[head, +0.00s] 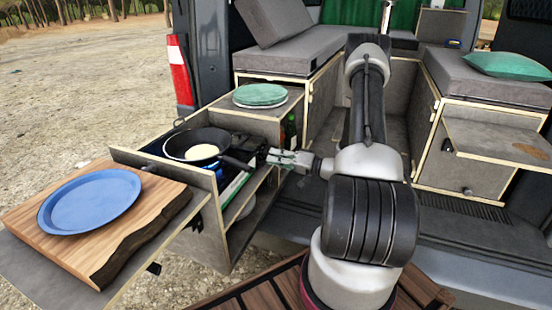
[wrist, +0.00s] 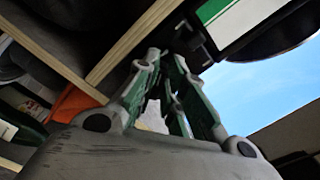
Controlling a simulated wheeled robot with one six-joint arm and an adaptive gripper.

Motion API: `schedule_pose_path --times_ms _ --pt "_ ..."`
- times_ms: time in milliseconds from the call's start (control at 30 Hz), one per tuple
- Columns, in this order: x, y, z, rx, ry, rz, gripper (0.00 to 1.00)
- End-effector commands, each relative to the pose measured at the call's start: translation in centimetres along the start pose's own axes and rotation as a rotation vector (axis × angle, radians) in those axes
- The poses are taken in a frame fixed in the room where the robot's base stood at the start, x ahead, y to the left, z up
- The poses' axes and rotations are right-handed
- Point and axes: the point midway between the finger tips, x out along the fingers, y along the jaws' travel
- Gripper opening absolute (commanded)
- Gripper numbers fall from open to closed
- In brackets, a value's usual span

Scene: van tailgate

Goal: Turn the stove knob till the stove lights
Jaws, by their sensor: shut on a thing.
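The stove, with a white and green front (head: 234,186), sits in the pull-out kitchen box under a black frying pan (head: 205,140). A pale round piece (head: 202,151) lies in the pan. My gripper (head: 268,155) reaches in from the right to the stove's near side, beside the pan handle. In the wrist view its green-padded fingers (wrist: 174,62) are closed in on the small dark stove knob (wrist: 190,42) below the stove's white and green edge (wrist: 232,14). The knob is mostly hidden by the fingers, and its turn angle cannot be told. No flame shows; the pan hides the burner.
A blue plate (head: 90,200) lies on a wooden board (head: 150,215) at the left. Green plates (head: 260,94) are stacked on the cabinet behind. A dark bottle (head: 289,130) stands on the shelf near my gripper. The pan handle (head: 237,163) sticks out close to my gripper.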

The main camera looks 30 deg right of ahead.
Motion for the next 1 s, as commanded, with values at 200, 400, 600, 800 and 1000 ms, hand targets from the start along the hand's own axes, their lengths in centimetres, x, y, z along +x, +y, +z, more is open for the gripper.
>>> schedule_pose_path --times_ms 200,400,600,800,1000 --pt "-0.07 0.09 0.21 0.005 -0.003 0.003 0.2" --pt "-0.04 0.05 0.12 0.003 -0.002 0.002 0.33" --pt "-0.02 0.02 0.07 0.01 -0.001 0.001 0.33" --pt "-0.01 -0.21 0.04 0.147 -0.001 0.001 0.33" --pt "-0.01 -0.67 -0.12 0.452 -0.001 0.001 0.33"
